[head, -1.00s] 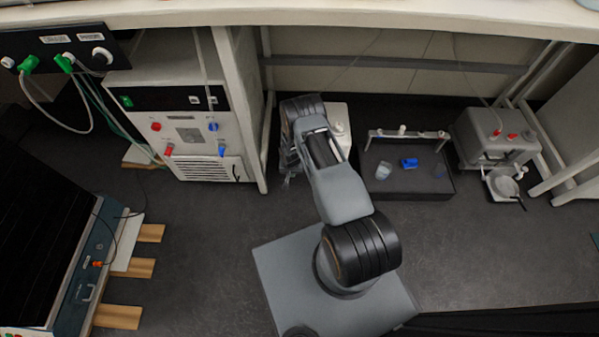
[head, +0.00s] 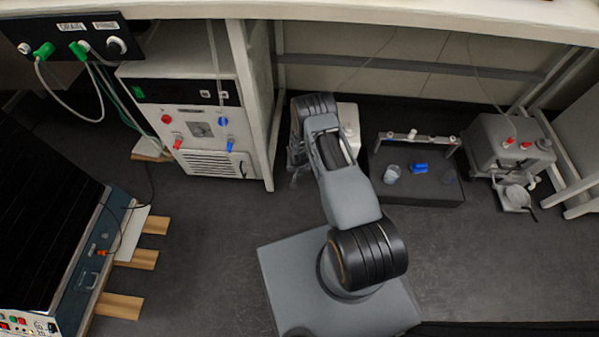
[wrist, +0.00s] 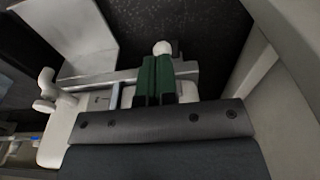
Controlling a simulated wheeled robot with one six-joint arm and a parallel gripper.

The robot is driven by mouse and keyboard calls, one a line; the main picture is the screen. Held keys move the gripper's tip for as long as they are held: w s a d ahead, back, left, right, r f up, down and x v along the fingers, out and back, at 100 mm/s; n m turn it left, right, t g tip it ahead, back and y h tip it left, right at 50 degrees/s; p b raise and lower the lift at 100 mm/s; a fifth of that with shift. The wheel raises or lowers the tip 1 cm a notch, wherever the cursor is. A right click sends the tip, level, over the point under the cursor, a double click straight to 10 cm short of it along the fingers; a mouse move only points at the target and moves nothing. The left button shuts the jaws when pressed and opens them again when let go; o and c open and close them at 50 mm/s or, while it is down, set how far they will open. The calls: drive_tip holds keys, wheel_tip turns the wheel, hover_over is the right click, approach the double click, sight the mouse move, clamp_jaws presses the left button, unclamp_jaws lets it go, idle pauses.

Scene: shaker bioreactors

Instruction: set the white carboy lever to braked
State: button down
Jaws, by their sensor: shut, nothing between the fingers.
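The white carboy (head: 349,122) stands on the floor under the bench, partly hidden behind my arm in the head view. In the wrist view, a white body (wrist: 58,140) with a white knobbed fitting (wrist: 45,90) shows at left. My gripper (wrist: 158,62) has green fingers, shut with nothing between them. A round white knob (wrist: 162,47) shows just beyond the fingertips; I cannot tell whether they touch it. A grey bar (wrist: 100,80) runs across behind the fingers. I cannot tell which part is the lever or how it is set. The fingertips are hidden in the head view.
A white cabinet with red and blue fittings (head: 200,130) and a bench leg (head: 252,100) stand left of my arm. A dark tray (head: 420,190) with a blue piece (head: 419,168) and a grey unit (head: 505,145) stand right. The front floor (head: 480,260) is clear.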

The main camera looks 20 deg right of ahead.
drive_tip(key=shift+r, duration=0.1)
drive_tip(key=s+a+r+b, duration=0.1)
drive_tip(key=s+a+r, duration=0.3)
drive_tip(key=s+r, duration=0.5)
drive_tip(key=shift+r+b, duration=0.4)
idle(0.7)
wheel_tip(320, 180, up, 39)
drive_tip(key=d+n+t+h+p, duration=0.2)
drive_tip(key=d+p, duration=0.1)
drive_tip(key=p, duration=1.5)
drive_tip(key=s+a+r+n+p, duration=0.1)
drive_tip(key=s+r+p, duration=0.3)
drive_tip(key=r, duration=0.6)
drive_tip(key=s+a+r+n+y+p, duration=0.1)
drive_tip(key=s+r+p, duration=0.3)
drive_tip(key=r+p, duration=0.3)
drive_tip(key=s+a+r+y+p, duration=0.1)
drive_tip(key=s+r+p, duration=0.4)
drive_tip(key=r, duration=1)
drive_tip(key=shift+r+n, duration=0.25)
drive_tip(key=shift+n, duration=0.15)
